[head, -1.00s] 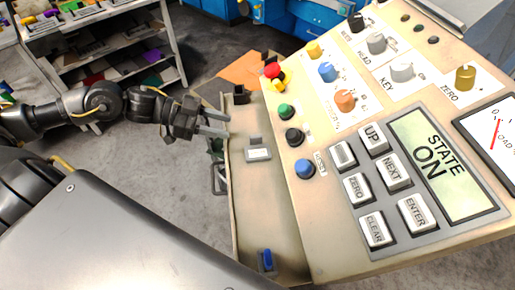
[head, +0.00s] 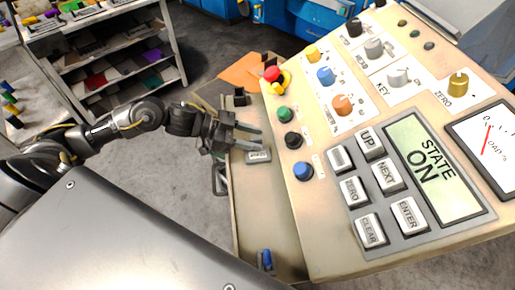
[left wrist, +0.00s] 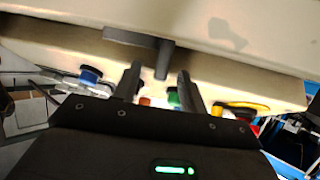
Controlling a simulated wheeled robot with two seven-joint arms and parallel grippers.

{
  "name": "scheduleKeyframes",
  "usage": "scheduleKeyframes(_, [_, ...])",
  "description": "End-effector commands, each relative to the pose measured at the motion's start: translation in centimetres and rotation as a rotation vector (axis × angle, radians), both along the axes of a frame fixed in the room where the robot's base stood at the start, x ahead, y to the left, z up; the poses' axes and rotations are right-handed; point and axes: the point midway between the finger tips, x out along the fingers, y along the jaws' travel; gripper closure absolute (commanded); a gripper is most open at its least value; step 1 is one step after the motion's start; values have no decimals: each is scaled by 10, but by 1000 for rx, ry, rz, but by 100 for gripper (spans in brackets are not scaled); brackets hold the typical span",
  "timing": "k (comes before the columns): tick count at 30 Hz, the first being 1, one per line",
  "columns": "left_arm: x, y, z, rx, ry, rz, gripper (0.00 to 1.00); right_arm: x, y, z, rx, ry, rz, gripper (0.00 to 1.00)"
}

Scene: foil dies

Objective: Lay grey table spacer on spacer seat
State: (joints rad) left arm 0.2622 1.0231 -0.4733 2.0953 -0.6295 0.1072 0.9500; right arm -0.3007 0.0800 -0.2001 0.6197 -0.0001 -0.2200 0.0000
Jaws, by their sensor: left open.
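My left gripper (head: 260,138) is open and empty over the narrow beige ledge beside the control panel. A small plate with a white label (head: 258,156) sits on the ledge just below its fingers. In the left wrist view a dark grey T-shaped piece (left wrist: 150,43) shows on a beige surface; its stem points down into the gap between the open fingers (left wrist: 158,76), and I cannot tell whether they touch it. I cannot tell for sure whether this piece is the grey spacer or part of the seat. My right gripper is not in view.
The sloping control panel (head: 325,215) with knobs, buttons and a display stands right of the gripper. A dark block (head: 239,96) and a blue switch (head: 266,259) are on the ledge (head: 255,215). A shelf rack (head: 181,62) stands at upper left.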

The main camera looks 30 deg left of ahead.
Motion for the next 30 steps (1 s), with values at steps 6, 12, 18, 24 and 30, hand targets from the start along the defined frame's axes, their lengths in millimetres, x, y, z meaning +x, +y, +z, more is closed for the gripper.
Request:
scheduleKeyframes(6, [7,-14,-5,0,-3,1,58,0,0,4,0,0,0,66])
scheduleKeyframes(12, [7,-14,-5,1,-2,0,59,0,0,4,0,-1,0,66])
scheduleKeyframes(18, [7,-14,-5,1,-2,0,85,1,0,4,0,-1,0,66])
scheduleKeyframes(24, [7,-14,-5,1,-1,1,100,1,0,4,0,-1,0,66])
scheduleKeyframes(30, [7,-14,-5,1,-2,0,100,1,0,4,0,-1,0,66])
